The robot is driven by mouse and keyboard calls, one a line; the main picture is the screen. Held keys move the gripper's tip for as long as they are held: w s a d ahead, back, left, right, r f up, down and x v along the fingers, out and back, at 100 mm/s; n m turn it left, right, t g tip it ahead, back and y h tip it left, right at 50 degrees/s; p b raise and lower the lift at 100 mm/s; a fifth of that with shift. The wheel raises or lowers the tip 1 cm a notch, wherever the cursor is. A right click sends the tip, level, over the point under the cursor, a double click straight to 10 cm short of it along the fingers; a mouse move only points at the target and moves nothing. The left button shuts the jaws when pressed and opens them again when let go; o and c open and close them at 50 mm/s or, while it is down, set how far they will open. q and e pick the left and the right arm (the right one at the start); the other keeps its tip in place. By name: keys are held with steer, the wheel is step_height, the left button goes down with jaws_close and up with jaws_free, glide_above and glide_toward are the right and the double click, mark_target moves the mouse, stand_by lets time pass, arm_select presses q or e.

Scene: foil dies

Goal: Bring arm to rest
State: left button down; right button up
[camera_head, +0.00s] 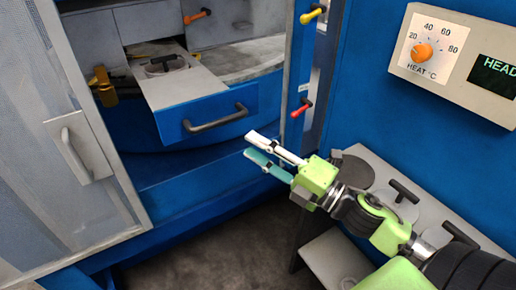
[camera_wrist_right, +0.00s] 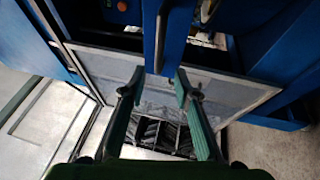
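My right gripper (camera_head: 252,144) is open and empty in the head view. It hangs in front of the blue machine, just below and right of the pulled-out drawer's dark handle (camera_head: 216,120), and appears apart from it. In the right wrist view, the two green-padded fingers (camera_wrist_right: 160,84) are spread with nothing between them. A blue panel edge with a handle (camera_wrist_right: 160,38) shows beyond the fingertips. My left gripper is in neither view.
The blue-fronted drawer (camera_head: 240,99) stands out, with a round die (camera_head: 166,64) on it. A mesh door (camera_head: 66,190) stands at the left. A grey shelf (camera_head: 441,212) by my right arm holds dies with black T-handles (camera_head: 404,194). A heat control box (camera_head: 450,75) is on the right wall.

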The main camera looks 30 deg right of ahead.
stand_by(0.4)
